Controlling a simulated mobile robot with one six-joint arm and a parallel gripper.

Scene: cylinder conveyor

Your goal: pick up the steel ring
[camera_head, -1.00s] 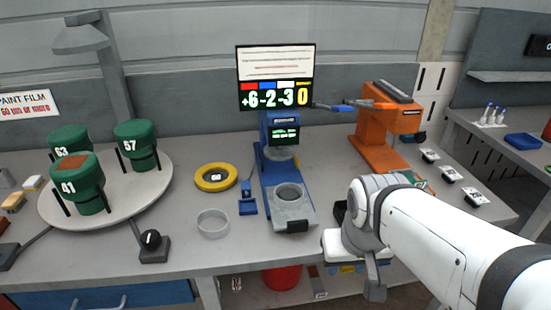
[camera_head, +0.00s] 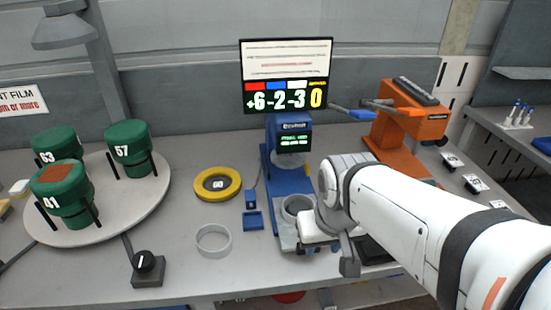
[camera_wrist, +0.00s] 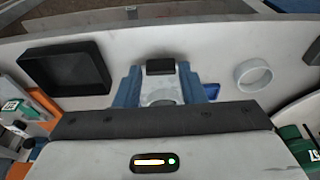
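The steel ring (camera_head: 213,240) is a pale grey open ring lying on the bench, left of the blue instrument. It also shows in the wrist view (camera_wrist: 253,75), right of the instrument's front. My gripper (camera_head: 332,245) hangs above the bench to the right of the ring, beside the front of the blue instrument, and is well apart from the ring. In the wrist view its pale housing and dark bar fill the lower part. The fingertips cannot be made out, so I cannot tell how far they are apart. I see nothing held.
The blue instrument (camera_head: 272,192) with a grey cup stands between ring and gripper. A yellow ring (camera_head: 217,184) lies behind the steel ring. A black knob box (camera_head: 148,269) and a turntable (camera_head: 125,204) with green cylinders are left. A black tray (camera_wrist: 101,68) shows in the wrist view.

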